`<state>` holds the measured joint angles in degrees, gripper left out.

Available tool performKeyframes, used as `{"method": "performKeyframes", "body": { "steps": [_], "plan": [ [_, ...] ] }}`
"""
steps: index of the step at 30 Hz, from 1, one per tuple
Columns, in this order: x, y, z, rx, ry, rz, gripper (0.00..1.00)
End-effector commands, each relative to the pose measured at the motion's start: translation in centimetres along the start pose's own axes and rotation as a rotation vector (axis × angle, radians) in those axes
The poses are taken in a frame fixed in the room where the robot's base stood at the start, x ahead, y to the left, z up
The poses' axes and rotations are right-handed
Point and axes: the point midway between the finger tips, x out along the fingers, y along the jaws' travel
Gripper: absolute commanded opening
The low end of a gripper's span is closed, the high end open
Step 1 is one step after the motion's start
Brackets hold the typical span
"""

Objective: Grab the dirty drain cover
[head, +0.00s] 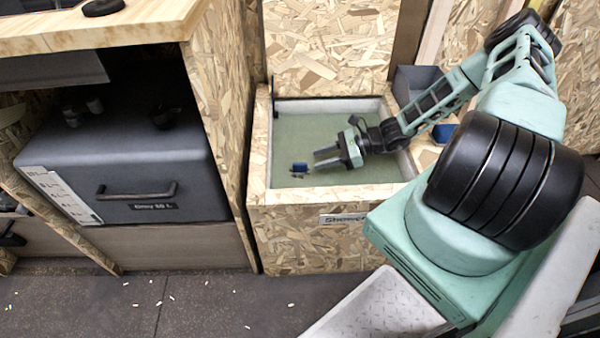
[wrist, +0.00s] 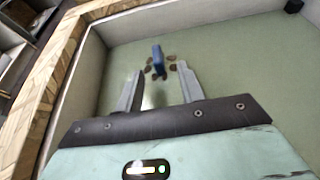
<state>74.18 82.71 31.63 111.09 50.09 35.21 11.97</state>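A small dark blue piece (head: 300,168) stands on the green floor of the shower tray (head: 340,120), with several brown specks around its foot. I take it to be the dirty drain cover. In the wrist view it shows as an upright blue piece (wrist: 158,59) ringed by brown lumps, just beyond and between the fingertips. My gripper (head: 319,158) is low over the tray, its fingers pointing left toward the blue piece. In the wrist view my gripper (wrist: 160,72) is open, with a clear gap between the fingers and nothing visibly held.
A wooden rim (head: 258,150) surrounds the recessed tray. A dark grey tank (head: 125,165) with a handle stands to the left under a wooden counter (head: 120,28). A grey bin (head: 415,82) and another blue item (head: 444,133) are at the right. Pale bits litter the dark floor.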

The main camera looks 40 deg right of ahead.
Motion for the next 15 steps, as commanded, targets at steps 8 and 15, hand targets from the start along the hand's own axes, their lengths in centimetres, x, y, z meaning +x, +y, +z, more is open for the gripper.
{"method": "performKeyframes", "body": {
  "steps": [8,15],
  "plan": [
    [2.9,0.4,0.3,0.000,-0.003,0.003,0.38],
    [5.4,0.4,0.6,0.000,0.000,0.001,0.38]
  ]
}}
